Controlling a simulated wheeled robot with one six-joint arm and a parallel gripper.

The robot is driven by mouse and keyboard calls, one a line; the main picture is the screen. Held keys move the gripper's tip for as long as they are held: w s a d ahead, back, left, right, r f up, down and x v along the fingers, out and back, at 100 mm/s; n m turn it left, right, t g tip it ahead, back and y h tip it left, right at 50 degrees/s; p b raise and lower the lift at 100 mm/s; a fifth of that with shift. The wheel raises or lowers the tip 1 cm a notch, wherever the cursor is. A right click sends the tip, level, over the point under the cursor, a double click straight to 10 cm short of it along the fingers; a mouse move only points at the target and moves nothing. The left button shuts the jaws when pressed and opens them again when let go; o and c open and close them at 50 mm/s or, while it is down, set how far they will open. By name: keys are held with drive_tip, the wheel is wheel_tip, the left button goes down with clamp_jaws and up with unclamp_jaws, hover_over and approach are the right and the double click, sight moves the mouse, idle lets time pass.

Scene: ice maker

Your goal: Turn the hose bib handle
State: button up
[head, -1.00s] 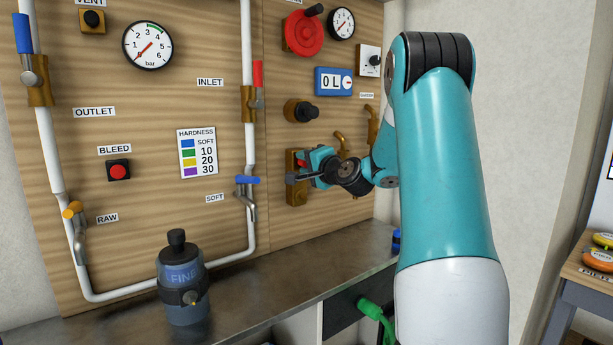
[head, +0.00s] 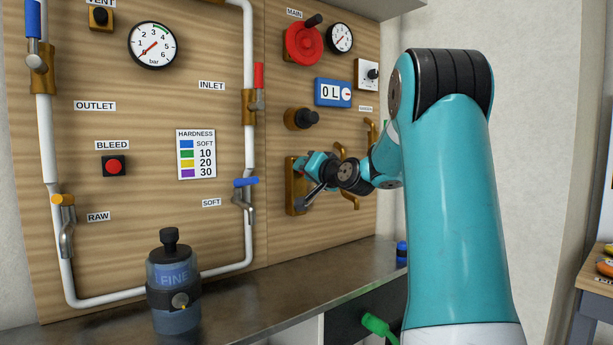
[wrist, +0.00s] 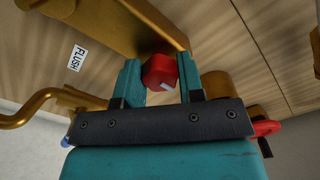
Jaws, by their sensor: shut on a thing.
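My gripper (head: 310,166) is at the brass hose bib fitting (head: 294,198) on the wooden panel. In the wrist view, the teal fingers of my gripper (wrist: 160,80) are closed on both sides of a red handle (wrist: 159,71). A small light mark shows on the handle's face. The brass body (wrist: 115,25) of the fitting passes close by the fingertips. In the head view the handle is mostly hidden by my gripper.
Curved brass pipes (head: 345,185) are just right of my gripper; one also shows in the wrist view (wrist: 35,108). A black knob (head: 302,118) is above. A filter bottle (head: 174,285) stands on the metal counter (head: 270,290).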

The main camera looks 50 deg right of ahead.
drive_tip(key=shift+f, duration=0.1)
idle(0.3)
drive_tip(key=o, duration=0.9)
drive_tip(key=b+v, duration=0.2)
drive_tip(key=v, duration=1.5)
drive_tip(key=shift+s, duration=0.25)
